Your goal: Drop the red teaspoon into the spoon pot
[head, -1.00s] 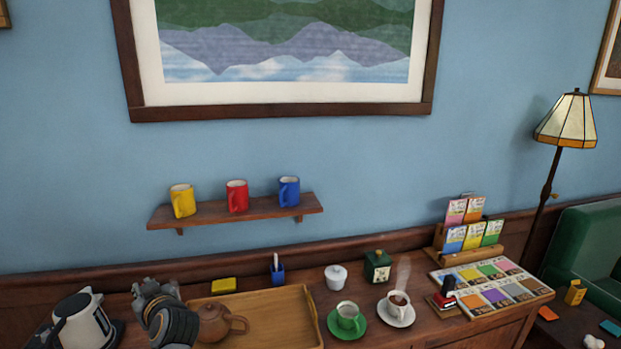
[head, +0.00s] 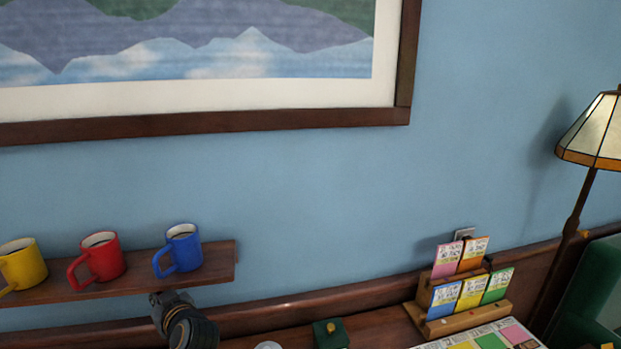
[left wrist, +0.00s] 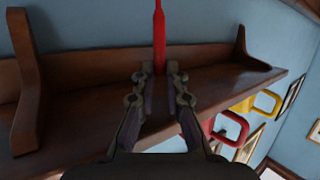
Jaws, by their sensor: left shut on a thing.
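My left gripper (head: 166,298) is just below the right part of the mug shelf in the head view, under the blue mug. In the left wrist view my left gripper (left wrist: 159,72) is shut on a thin red teaspoon (left wrist: 159,35), whose narrow red end points up in the picture. The rest of the teaspoon is hidden between the fingers, and I cannot make it out in the head view. The spoon pot is not in view now. My right gripper is not in view.
The wooden shelf (head: 218,264) holds a yellow mug (head: 20,264), a red mug (head: 104,257) and a blue mug (head: 183,248). A green tin (head: 326,336) and a packet rack (head: 470,316) stand to the right.

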